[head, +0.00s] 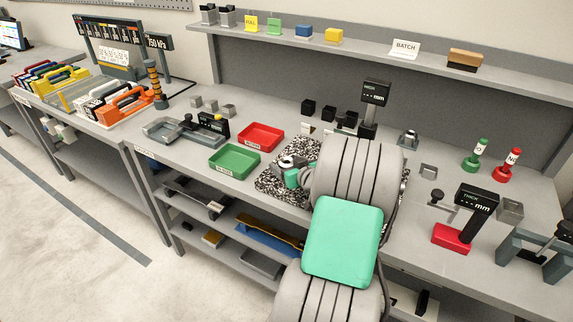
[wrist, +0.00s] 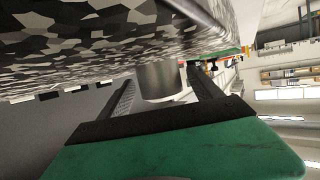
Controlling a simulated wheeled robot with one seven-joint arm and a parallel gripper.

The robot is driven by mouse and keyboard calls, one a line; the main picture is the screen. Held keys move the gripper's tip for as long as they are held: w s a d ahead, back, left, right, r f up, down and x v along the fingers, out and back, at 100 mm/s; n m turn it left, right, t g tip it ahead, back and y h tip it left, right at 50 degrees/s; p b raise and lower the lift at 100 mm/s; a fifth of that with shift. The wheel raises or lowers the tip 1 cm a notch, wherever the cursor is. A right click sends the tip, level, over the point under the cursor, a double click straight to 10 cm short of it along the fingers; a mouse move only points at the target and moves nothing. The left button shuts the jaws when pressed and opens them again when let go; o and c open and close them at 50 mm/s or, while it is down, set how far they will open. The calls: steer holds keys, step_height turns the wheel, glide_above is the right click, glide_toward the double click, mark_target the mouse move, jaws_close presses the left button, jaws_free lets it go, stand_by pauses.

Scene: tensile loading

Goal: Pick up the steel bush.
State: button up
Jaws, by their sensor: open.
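In the wrist view, a short grey cylinder that looks like the steel bush (wrist: 156,80) stands against the speckled plate (wrist: 90,45), which fills the top of this tilted picture. My gripper (wrist: 160,74) is open, with one dark finger on each side of the bush. The bush lies between the fingers, and a gap shows on at least the right side. I cannot tell whether the left finger touches it. In the head view, my gripper (head: 291,172) is low over the speckled plate (head: 273,187). My arm covers much of the plate, and I cannot make out the bush there.
Another grey metal piece (wrist: 208,18) stands near the bush in the wrist view. A red tray (head: 261,137) and green tray (head: 234,161) lie left of the plate. A display stand (head: 375,93) and black blocks (head: 308,107) are behind it.

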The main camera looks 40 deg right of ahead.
steer(key=shift+c, duration=0.2)
jaws_close()
stand_by(0.6)
steer(key=shift+r, duration=0.1)
